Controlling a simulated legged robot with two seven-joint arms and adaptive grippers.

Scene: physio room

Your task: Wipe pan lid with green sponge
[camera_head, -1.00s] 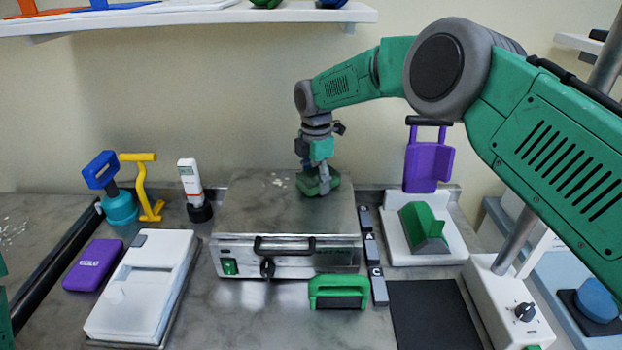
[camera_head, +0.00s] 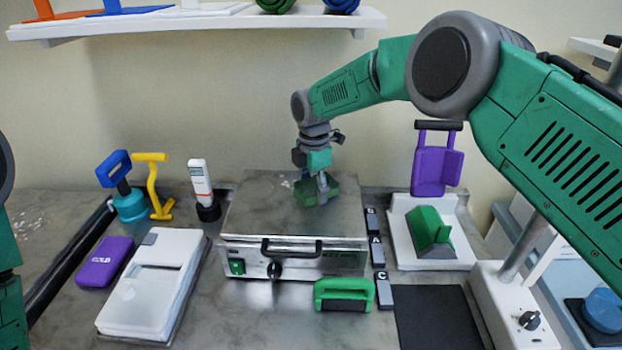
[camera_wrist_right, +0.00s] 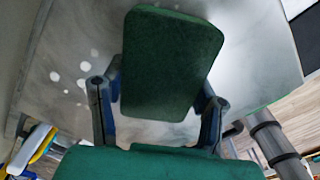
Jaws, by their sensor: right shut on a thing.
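The pan lid (camera_head: 258,208) is the flat, grey metal top of a boxy appliance in the middle of the table. My right gripper (camera_head: 318,187) is shut on the green sponge (camera_head: 304,196) over the right back part of the lid. In the wrist view the sponge (camera_wrist_right: 170,65) sits between the two fingers, flat against or just above the lid (camera_wrist_right: 245,60); I cannot tell which. Several white spots (camera_wrist_right: 82,67) show on the lid to the left of the sponge. Part of my left arm shows at the left edge; its gripper is out of view.
A white case (camera_head: 140,300) and a purple case (camera_head: 104,262) lie left. A white tray (camera_head: 398,225) with a green wedge (camera_head: 428,228) stands right. A shelf (camera_head: 200,25) hangs above.

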